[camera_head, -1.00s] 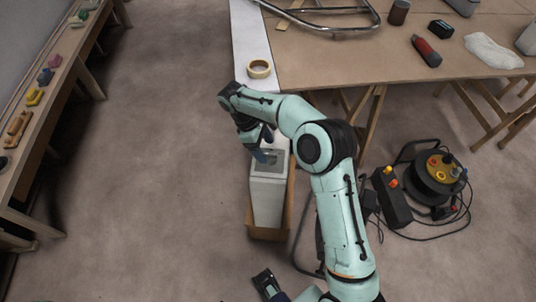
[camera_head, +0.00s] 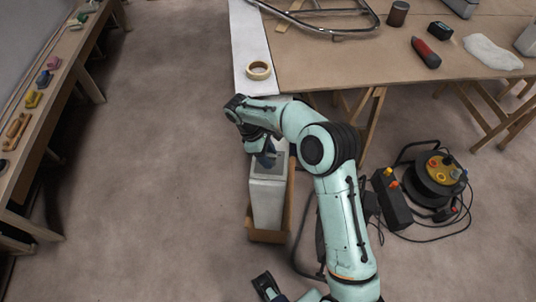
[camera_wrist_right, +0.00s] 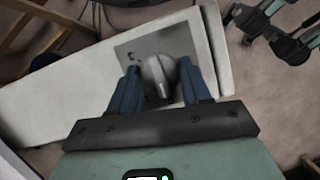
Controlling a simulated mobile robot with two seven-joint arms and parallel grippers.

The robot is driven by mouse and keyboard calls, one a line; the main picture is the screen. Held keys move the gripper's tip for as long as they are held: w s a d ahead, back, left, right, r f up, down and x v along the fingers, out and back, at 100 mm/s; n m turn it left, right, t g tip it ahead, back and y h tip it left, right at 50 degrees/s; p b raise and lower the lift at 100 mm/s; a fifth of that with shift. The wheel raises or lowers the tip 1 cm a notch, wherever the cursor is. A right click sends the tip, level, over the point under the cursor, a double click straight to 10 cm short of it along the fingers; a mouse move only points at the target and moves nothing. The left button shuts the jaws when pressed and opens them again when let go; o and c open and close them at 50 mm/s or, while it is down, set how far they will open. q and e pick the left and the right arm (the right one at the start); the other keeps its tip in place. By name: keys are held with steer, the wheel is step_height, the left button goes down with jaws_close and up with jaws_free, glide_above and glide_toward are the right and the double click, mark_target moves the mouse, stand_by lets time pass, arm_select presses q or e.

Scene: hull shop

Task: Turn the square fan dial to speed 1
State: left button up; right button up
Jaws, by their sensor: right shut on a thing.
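The square fan is a pale, tall box (camera_head: 266,205) standing below the table edge. In the right wrist view its pale top (camera_wrist_right: 70,90) carries a grey panel (camera_wrist_right: 128,54) with a round grey dial (camera_wrist_right: 160,72). The dial has a raised grip bar, and a small dark mark shows left of it. My right gripper (camera_wrist_right: 161,88) has its blue fingers on both sides of the dial, shut on it. In the head view the right gripper (camera_head: 267,157) hides the dial.
A brown work table (camera_head: 340,68) with a tape roll (camera_head: 259,70) on it stands just behind the fan. A cable reel (camera_head: 438,175) and a dark box with coloured knobs (camera_head: 392,200) are on the floor to the right. The floor to the left is clear.

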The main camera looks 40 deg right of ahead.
steer(key=m+y+p, duration=0.1)
steer(key=m+p, duration=0.2)
steer(key=shift+w+d+r+g, duration=0.1)
steer(key=shift+r+g, duration=0.05)
steer(key=shift+g, duration=0.25)
steer(key=m+y+p, duration=0.1)
steer(key=m+p, duration=0.1)
steer(key=m, duration=0.1)
steer(key=shift+d+p, duration=0.1)
steer(key=shift+p, duration=0.2)
steer(key=shift+m+y+p, duration=0.6)
steer(key=shift+m+p, duration=0.05)
steer(key=shift+m, duration=0.65)
steer(key=o, duration=1)
steer(key=shift+o, duration=0.2)
steer(key=p+v, duration=0.3)
steer(key=v, duration=1)
steer(key=shift+w, duration=0.2)
